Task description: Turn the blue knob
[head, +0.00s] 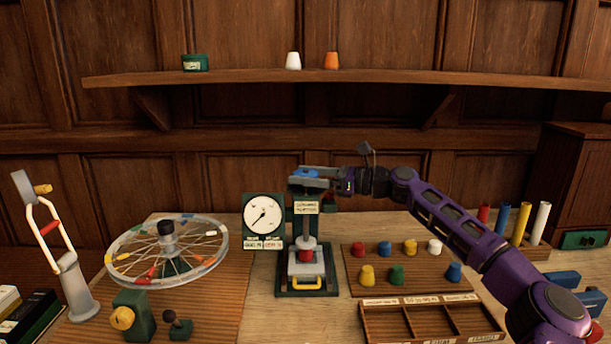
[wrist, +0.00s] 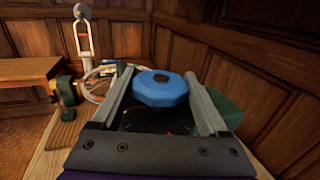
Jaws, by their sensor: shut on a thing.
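The blue knob (head: 307,174) sits on top of the green press-like device (head: 306,232) at the middle of the table. In the wrist view the blue knob (wrist: 160,88) is a faceted disc with a dark centre. My gripper (head: 303,172) reaches in from the right at the height of the knob. In the wrist view the fingers of my gripper (wrist: 159,76) stand on either side of the knob, shut on it. The fingers partly cover the knob in the head view.
A round dial gauge (head: 263,214) stands just left of the device. A spoked wheel (head: 166,250) lies further left. A board of coloured cups (head: 410,272) and a sectioned tray (head: 432,322) are at the right. A shelf (head: 400,77) runs along the wall above.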

